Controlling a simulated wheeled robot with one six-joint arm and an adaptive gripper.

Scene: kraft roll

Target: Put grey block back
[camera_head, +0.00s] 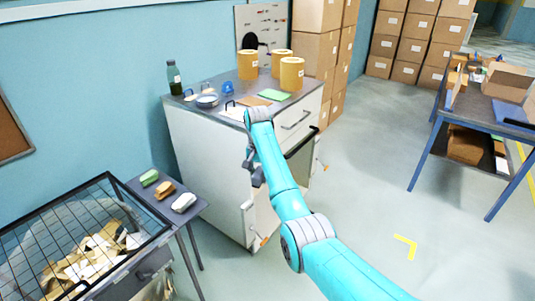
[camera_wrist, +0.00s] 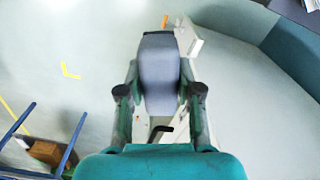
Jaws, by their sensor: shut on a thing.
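The grey block (camera_wrist: 158,75) shows in the wrist view as a long grey piece with a darker end, between my two fingers. My gripper (camera_wrist: 160,92) is shut on it. In the head view my gripper (camera_head: 254,172) hangs low in front of the white cabinet (camera_head: 205,165), below its top edge. The block cannot be made out clearly there, and my arm covers part of the cabinet front. A pulled-out front of the cabinet (camera_head: 249,222) with an orange-tipped handle shows just below my gripper.
A small side table (camera_head: 190,215) carries a green block (camera_head: 149,178), a brown block (camera_head: 165,190) and a whitish block (camera_head: 184,202). A wire-topped bin (camera_head: 75,240) stands at left. Kraft rolls (camera_head: 291,74) stand on the cabinet. A blue-legged table (camera_head: 480,115) is at right. Floor between is clear.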

